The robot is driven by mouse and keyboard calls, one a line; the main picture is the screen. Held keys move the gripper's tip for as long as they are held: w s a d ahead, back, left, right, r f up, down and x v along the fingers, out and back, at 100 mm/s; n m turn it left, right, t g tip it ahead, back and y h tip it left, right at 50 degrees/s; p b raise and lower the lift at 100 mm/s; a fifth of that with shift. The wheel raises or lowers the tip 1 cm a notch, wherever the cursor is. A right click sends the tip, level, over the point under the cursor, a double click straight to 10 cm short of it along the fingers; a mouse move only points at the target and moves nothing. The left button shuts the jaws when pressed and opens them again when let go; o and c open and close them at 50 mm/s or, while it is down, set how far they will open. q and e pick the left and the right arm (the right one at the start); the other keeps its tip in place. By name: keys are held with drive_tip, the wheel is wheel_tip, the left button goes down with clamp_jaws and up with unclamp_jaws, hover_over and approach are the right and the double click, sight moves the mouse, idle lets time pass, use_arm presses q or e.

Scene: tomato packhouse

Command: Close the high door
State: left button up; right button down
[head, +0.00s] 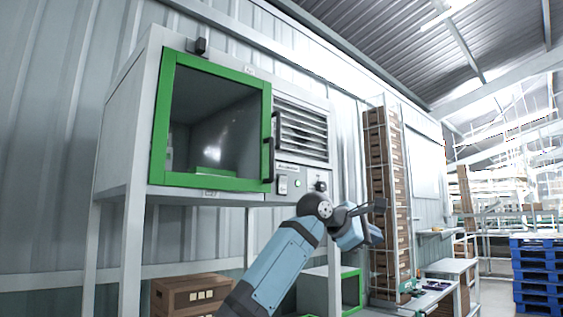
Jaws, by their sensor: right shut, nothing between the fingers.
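The high door (156,125) is a green-framed panel on the front of a raised grey cabinet (127,120), at the left of the head view. Through its frame I see the dark interior and a pale green-edged item inside. A dark upright handle (277,133) shows at the door's right edge. The door lies close to the cabinet front; I cannot tell whether a narrow gap is left. My right gripper (377,207) is shut and empty, to the right of and below the door, apart from it. My left gripper is out of view.
A vent grille (300,130) and small switches (290,184) are right of the door. Below are a cardboard box (190,295) and a low green-framed cabinet (351,290). A tall stack of crates (380,170) stands behind my gripper. Blue pallets (537,275) are far right.

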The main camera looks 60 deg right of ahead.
drive_tip(key=s+a+r+m+g+y+p, duration=0.2)
drive_tip(key=s+a+m+g+y, duration=0.15)
drive_tip(key=s+g+y, duration=0.45)
drive_tip(key=a+r+m+t+y+p, duration=0.15)
drive_tip(key=a+r+m+y, duration=0.4)
drive_tip(key=m+y, duration=0.55)
drive_tip(key=a+r+m+t+y+p, duration=0.15)
drive_tip(key=a+r+m+y, duration=0.4)
drive_tip(key=m+y, duration=0.55)
drive_tip(key=w+r+m+t+h+p, duration=0.1)
drive_tip(key=w+m+t+p, duration=0.1)
drive_tip(key=w+m+t, duration=0.65)
drive_tip(key=w+r+m+t+p, duration=0.2)
drive_tip(key=w+m+t, duration=0.2)
drive_tip(key=m+t, duration=1)
drive_tip(key=w+d+r+m+t+h+p, duration=0.1)
drive_tip(key=w+d+m+t+h, duration=0.25)
drive_tip(key=d+h, duration=0.45)
drive_tip(key=w+d+r+m+t+h+p, duration=0.15)
drive_tip(key=d+m+t+h, duration=0.3)
drive_tip(key=h, duration=0.75)
use_arm(q)
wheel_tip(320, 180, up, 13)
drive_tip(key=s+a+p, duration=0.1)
drive_tip(key=p, duration=0.4)
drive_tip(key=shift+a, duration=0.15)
use_arm(e)
drive_tip(key=w+d, duration=0.1)
drive_tip(key=w, duration=1.3)
